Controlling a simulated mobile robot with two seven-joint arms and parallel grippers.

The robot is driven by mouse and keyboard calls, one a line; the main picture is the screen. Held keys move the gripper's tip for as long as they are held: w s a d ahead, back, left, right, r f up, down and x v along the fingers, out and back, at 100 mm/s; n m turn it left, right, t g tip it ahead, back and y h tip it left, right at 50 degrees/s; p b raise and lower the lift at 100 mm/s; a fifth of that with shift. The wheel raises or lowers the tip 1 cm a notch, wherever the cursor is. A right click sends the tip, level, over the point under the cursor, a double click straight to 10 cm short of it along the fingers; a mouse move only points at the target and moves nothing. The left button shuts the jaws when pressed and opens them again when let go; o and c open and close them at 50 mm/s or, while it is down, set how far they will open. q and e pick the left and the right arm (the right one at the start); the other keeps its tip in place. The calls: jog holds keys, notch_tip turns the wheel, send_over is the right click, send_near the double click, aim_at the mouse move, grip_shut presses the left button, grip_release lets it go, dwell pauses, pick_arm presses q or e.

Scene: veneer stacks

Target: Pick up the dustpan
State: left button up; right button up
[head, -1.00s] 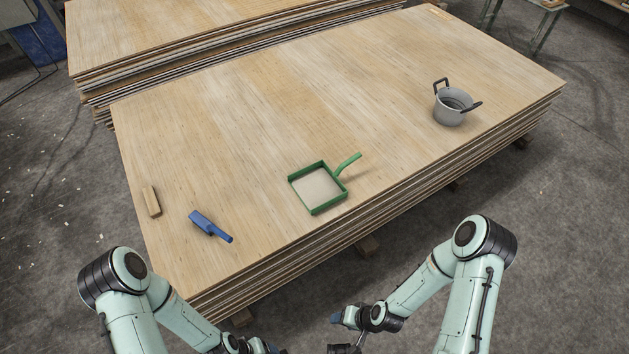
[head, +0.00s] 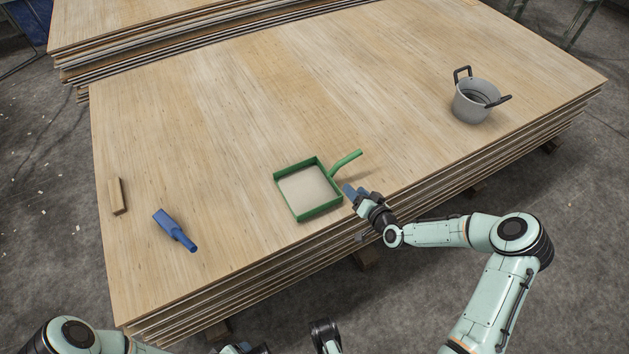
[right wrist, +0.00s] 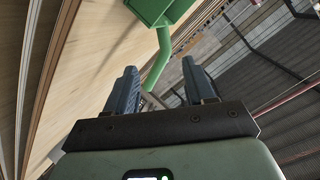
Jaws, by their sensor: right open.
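A green dustpan (head: 308,213) with a pale inside lies on the front part of the veneer stack (head: 200,110), its green handle (head: 346,163) pointing to the back right. My right gripper (head: 350,190) is just right of the pan, in front of the handle and apart from it in the head view. In the right wrist view the blue fingers (right wrist: 160,88) are open and empty, with the green handle (right wrist: 157,66) ahead between them. The dustpan's body (right wrist: 160,10) is cut off at the top there. My left gripper's fingers are not clearly seen at the bottom of the head view.
A blue brush (head: 175,230) and a wooden block (head: 117,196) lie on the left of the stack. A grey pot (head: 477,98) with dark handles stands at the right. The wood between the pan and the pot is clear. A second stack is behind.

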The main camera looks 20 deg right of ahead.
jog(key=b, duration=0.1)
send_near(335, 173)
jog(key=x, duration=0.2)
jog(key=shift+w+d+f, duration=0.25)
jog(key=shift+b+x, duration=0.4)
jog(key=shift+x, duration=0.5)
jog(key=w, duration=0.1)
jog(key=w+b, duration=0.1)
jog(key=shift+w+a+f, duration=0.15)
jog(key=shift+w+a, duration=0.15)
jog(key=shift+w+f, duration=0.2)
jog(key=shift+w, duration=0.75)
pick_arm(q)
jog(key=shift+t+y, duration=0.3)
jog(key=shift+y, duration=0.1)
jog(key=w+f, duration=0.1)
jog(key=a+f, duration=0.1)
jog(key=f, duration=0.1)
jog(key=w+a+f, duration=0.1)
jog(key=shift+w+a+f, duration=0.25)
jog(key=shift+w+f, duration=0.05)
pick_arm(e)
grip_shut()
